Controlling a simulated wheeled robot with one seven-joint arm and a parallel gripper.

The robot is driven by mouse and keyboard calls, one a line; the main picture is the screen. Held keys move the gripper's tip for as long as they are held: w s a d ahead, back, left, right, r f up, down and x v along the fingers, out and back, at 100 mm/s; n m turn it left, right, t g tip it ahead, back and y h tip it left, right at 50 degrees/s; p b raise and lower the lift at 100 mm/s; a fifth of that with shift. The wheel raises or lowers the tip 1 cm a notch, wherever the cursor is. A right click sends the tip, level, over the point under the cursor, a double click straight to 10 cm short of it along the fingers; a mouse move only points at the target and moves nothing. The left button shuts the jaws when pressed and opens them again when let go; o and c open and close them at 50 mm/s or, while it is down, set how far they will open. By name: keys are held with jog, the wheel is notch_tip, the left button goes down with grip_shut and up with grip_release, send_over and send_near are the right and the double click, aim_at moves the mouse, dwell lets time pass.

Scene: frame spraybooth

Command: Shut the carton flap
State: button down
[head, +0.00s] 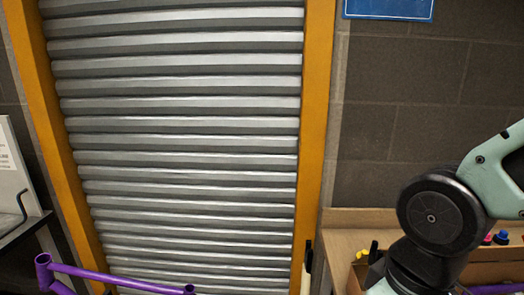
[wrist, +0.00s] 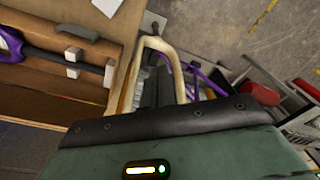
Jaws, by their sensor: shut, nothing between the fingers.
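A brown carton (head: 490,272) stands on the wooden bench at the lower right of the head view, partly hidden behind my arm. Its flap cannot be told apart clearly there. In the wrist view a brown, box-like surface (wrist: 40,98) fills the left side; I cannot tell whether it is the carton or its flap. My gripper (wrist: 157,88) shows as dark fingers at the middle of the wrist view, shut and empty. A cream-coloured bent loop (wrist: 152,42) shows around and beyond the fingers. In the head view the fingers are out of sight below the arm.
A wooden bench (head: 345,220) runs along the right wall. Small coloured items (head: 501,237) sit behind the carton. A purple frame (head: 120,278) stands at the lower left, before a roller shutter (head: 185,130). The wrist view shows clutter (wrist: 262,92) at right and bare floor (wrist: 225,25) above.

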jog(key=w+d+r+m+p, duration=0.1)
jog(key=w+d+r+m, duration=0.15)
jog(key=w+d, duration=0.75)
jog(key=w+d+r+m+p, duration=0.2)
jog(key=w+d+r, duration=0.2)
jog(key=w+d, duration=0.6)
jog(key=w+d+r+m, duration=0.25)
jog(key=w+d, duration=0.35)
jog(key=d, duration=0.4)
jog(key=s+d+r+g, duration=0.1)
jog(key=d+r, duration=0.1)
jog(key=d, duration=0.6)
jog(key=s+d+r+g, duration=0.1)
jog(key=d+r, duration=0.2)
jog(key=d, duration=0.5)
jog(key=shift+h, duration=0.4)
jog(key=shift+s+f+p, duration=0.7)
jog(key=shift+f+p, duration=0.2)
jog(key=shift+f, duration=1.15)
jog(key=shift+s+f+p, duration=0.65)
jog(key=shift+f+p, duration=0.3)
jog(key=shift+f, duration=1.1)
jog(key=shift+s+f+p, duration=0.7)
jog(key=shift+f+p, duration=0.2)
jog(key=shift+f, duration=1.15)
